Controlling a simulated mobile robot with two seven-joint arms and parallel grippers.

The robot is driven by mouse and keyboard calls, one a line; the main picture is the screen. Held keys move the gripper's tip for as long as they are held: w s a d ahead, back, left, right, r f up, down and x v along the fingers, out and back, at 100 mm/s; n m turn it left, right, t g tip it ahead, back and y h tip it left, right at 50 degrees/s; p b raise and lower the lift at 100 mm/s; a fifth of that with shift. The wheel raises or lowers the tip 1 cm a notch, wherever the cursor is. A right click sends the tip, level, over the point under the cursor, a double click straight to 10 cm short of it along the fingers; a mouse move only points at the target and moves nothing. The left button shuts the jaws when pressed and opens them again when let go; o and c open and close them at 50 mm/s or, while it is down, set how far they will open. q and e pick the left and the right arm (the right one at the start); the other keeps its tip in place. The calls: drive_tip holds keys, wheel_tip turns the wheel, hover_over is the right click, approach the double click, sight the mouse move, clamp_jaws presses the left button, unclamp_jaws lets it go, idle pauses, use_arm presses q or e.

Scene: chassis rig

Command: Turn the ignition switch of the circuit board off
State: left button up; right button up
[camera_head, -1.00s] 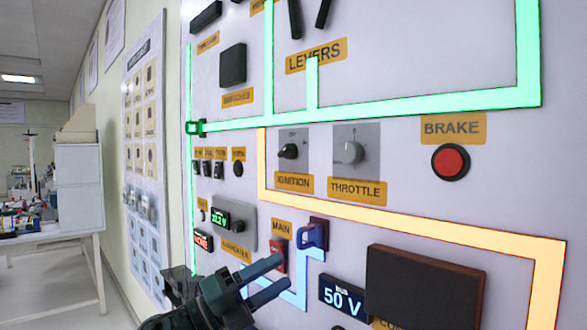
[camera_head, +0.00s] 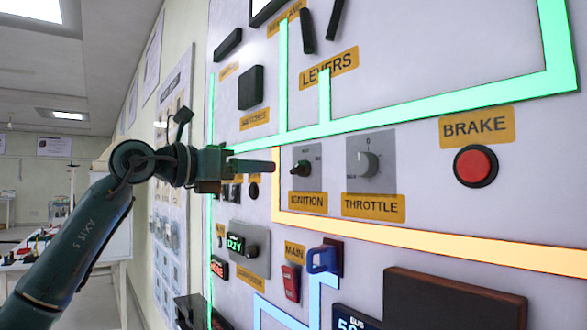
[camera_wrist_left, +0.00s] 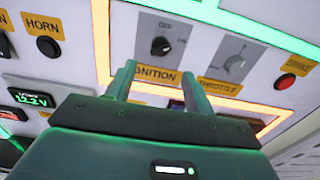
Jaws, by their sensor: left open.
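The ignition switch (camera_head: 303,169) is a black rotary knob on a grey plate, with a yellow IGNITION label (camera_head: 307,202) below it. It also shows in the left wrist view (camera_wrist_left: 160,46), beyond my fingers; its knob points to the left. My left gripper (camera_head: 272,160) is open and empty, just left of the ignition plate in the head view. In the left wrist view its two fingers (camera_wrist_left: 158,80) reach up toward the ignition label, apart from the knob. I cannot tell the exact gap to the panel. My right gripper is not in view.
A grey throttle dial (camera_head: 366,165) and a red brake button (camera_head: 475,166) sit right of the ignition. Below are a blue handle (camera_head: 322,259) and a red MAIN switch (camera_head: 291,282). A horn button (camera_wrist_left: 47,46) shows at left in the wrist view.

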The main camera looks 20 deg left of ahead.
sight(294, 169)
use_arm(q)
drive_tip(key=p+x, duration=0.1)
drive_tip(key=x, duration=0.7)
drive_tip(key=shift+r, duration=0.1)
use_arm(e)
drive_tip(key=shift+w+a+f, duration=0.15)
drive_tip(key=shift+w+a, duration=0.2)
use_arm(q)
drive_tip(key=shift+w+d, duration=0.25)
drive_tip(key=shift+d, duration=0.05)
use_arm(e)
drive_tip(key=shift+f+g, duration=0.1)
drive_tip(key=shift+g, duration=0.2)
use_arm(q)
drive_tip(key=shift+w+d, duration=0.1)
drive_tip(key=shift+w, duration=0.1)
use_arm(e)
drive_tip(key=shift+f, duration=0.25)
use_arm(q)
drive_tip(key=shift+c, duration=0.4)
drive_tip(key=c, duration=0.8)
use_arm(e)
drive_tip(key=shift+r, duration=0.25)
use_arm(q)
drive_tip(key=shift+c, duration=0.2)
